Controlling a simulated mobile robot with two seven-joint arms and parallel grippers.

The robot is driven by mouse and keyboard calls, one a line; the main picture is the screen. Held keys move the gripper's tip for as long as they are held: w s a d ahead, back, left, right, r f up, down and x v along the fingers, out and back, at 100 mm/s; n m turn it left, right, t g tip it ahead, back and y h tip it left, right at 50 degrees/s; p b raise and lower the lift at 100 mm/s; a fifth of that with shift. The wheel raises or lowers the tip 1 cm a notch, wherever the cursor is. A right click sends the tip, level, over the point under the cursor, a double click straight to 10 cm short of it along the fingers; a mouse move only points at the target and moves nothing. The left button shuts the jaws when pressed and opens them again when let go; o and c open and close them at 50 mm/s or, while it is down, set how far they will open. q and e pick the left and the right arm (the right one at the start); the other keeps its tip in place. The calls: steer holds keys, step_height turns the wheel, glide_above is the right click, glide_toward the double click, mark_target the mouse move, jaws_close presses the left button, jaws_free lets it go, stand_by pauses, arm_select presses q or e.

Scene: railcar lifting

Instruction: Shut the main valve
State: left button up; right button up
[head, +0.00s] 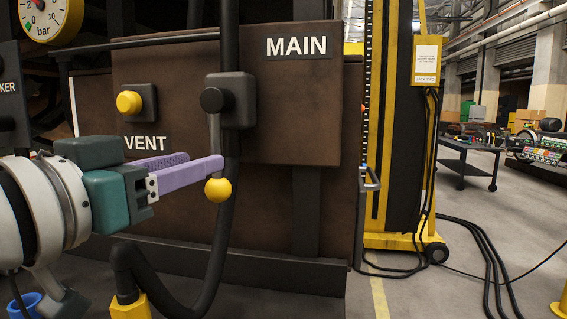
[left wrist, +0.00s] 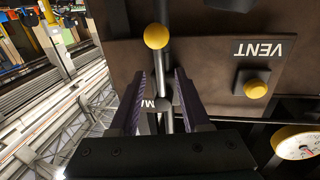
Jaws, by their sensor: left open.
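The main valve has a dark round hub (head: 212,100) on a dark box, left of the MAIN label (head: 297,46). Its grey lever (head: 215,135) hangs down to a yellow ball (head: 218,190). My left gripper (head: 205,160) comes in from the left with open purple fingers. One finger crosses in front of the lever just above the ball. In the left wrist view the lever (left wrist: 146,63) runs between the spread fingers (left wrist: 162,74), with the yellow ball (left wrist: 157,36) beyond the tips. I cannot tell whether a finger touches it. My right gripper is not in view.
A yellow VENT knob (head: 129,102) sits left of the valve. A pressure gauge (head: 42,18) is at the upper left. A thick black hose (head: 225,235) runs down behind the lever. A yellow jack column (head: 400,130) stands to the right, with cables on the floor.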

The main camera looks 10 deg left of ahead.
arm_select(q)
steer(key=x, duration=0.8)
steer(key=shift+w+d+p, duration=0.15)
steer(key=shift+w+p, duration=0.1)
steer(key=shift+p, duration=0.1)
jaws_close()
stand_by(1.0)
